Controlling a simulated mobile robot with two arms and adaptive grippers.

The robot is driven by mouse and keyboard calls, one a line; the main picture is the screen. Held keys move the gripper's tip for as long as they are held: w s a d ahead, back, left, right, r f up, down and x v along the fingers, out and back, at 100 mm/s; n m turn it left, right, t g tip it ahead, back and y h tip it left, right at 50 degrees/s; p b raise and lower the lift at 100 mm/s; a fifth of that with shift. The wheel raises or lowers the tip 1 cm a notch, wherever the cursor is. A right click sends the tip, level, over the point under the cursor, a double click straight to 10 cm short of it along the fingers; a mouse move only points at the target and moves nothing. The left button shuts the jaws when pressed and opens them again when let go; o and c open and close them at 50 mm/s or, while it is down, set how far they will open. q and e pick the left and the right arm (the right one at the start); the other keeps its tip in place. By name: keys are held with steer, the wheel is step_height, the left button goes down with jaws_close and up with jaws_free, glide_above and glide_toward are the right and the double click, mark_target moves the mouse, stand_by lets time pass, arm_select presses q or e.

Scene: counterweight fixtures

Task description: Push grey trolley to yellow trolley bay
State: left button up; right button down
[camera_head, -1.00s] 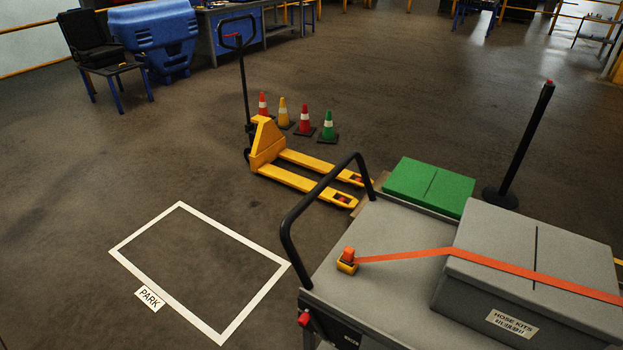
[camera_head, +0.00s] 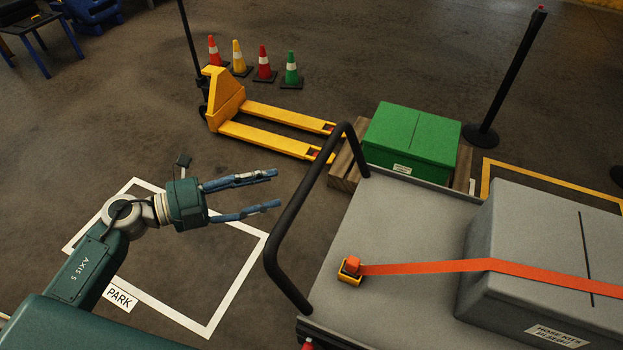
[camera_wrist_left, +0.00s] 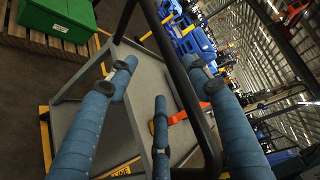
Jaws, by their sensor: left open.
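The grey trolley (camera_head: 391,227) stands at the right in the head view, with a black push handle (camera_head: 289,226) at its left end. A grey box (camera_head: 561,262) lies on its deck under an orange strap (camera_head: 440,266). A yellow floor outline (camera_head: 545,184) shows behind the trolley at the right; the trolley and box hide part of it. My left gripper (camera_head: 279,190) is open and empty, just left of the handle and apart from it in the head view. In the left wrist view its blue fingers (camera_wrist_left: 160,110) point toward the handle bar (camera_wrist_left: 190,95). My right gripper is not in view.
A green box (camera_head: 410,138) on a wooden pallet (camera_head: 346,172) stands close behind the trolley. A yellow pallet truck (camera_head: 268,122), several cones (camera_head: 264,68) and a black post (camera_head: 507,82) stand farther back. A white floor outline (camera_head: 236,273) marked PARK is at the left.

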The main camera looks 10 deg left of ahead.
mark_target(312, 179)
arm_select(q)
steer(key=shift+m, duration=0.3)
steer(key=p+x, duration=0.1)
steer(key=x, duration=0.2)
steer(key=p+x, duration=0.1)
steer(key=x, duration=0.2)
steer(key=s+d+p+x, duration=0.1)
steer(key=x, duration=0.2)
steer(key=shift+w+d+r, duration=0.15)
steer(key=shift+d+r, duration=0.05)
steer(key=shift+r, duration=0.1)
steer(key=shift+w+d+f, duration=0.15)
steer(key=shift+w+d, duration=0.05)
steer(key=shift+d, duration=0.2)
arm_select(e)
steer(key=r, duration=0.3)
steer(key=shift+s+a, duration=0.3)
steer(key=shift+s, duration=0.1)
arm_select(q)
jaws_close()
steer(key=shift+g, duration=0.3)
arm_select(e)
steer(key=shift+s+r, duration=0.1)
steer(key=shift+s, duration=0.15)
